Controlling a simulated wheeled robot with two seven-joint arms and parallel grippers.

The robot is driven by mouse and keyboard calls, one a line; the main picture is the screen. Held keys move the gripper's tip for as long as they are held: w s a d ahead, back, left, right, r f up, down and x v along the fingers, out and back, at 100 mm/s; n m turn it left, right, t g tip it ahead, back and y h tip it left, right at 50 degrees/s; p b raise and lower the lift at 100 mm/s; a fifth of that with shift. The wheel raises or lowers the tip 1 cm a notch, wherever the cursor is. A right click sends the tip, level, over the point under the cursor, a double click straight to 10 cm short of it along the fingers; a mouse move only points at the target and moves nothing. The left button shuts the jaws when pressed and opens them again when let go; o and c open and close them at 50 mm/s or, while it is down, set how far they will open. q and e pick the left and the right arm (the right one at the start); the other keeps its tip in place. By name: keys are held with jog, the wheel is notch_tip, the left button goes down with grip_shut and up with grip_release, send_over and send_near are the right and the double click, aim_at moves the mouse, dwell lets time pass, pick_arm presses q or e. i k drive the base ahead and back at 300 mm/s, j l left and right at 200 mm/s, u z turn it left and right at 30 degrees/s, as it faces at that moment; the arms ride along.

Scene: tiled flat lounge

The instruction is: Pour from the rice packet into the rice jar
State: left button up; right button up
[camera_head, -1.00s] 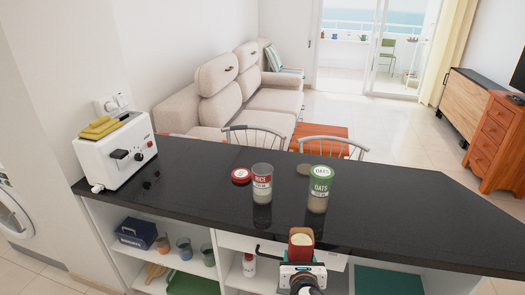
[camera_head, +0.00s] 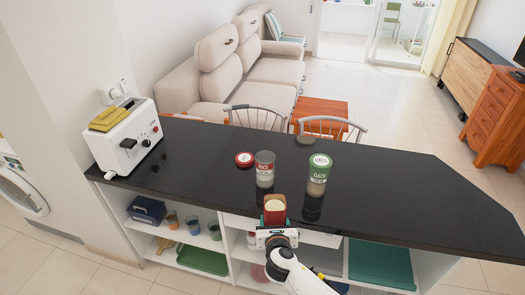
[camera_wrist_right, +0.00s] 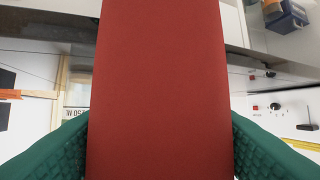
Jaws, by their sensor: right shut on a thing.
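The rice jar (camera_head: 264,172) is clear with a red and white label. It stands upright and uncovered on the black counter (camera_head: 400,195). The red rice packet (camera_head: 275,215) is upright with its pale top facing up, just in front of the jar and lower in the head view. My right gripper (camera_head: 275,224) is shut on the packet. In the right wrist view the packet's red face (camera_wrist_right: 158,90) fills the middle between green finger pads (camera_wrist_right: 160,140). A red lid (camera_head: 244,159) lies left of the jar. My left gripper is not in view.
A white toaster (camera_head: 125,135) stands at the counter's left end. The counter's right side is clear. Chairs (camera_head: 330,127) stand behind the counter.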

aim_at(265, 160)
jog(key=i+j, duration=0.65)
jog(key=i, duration=0.1)
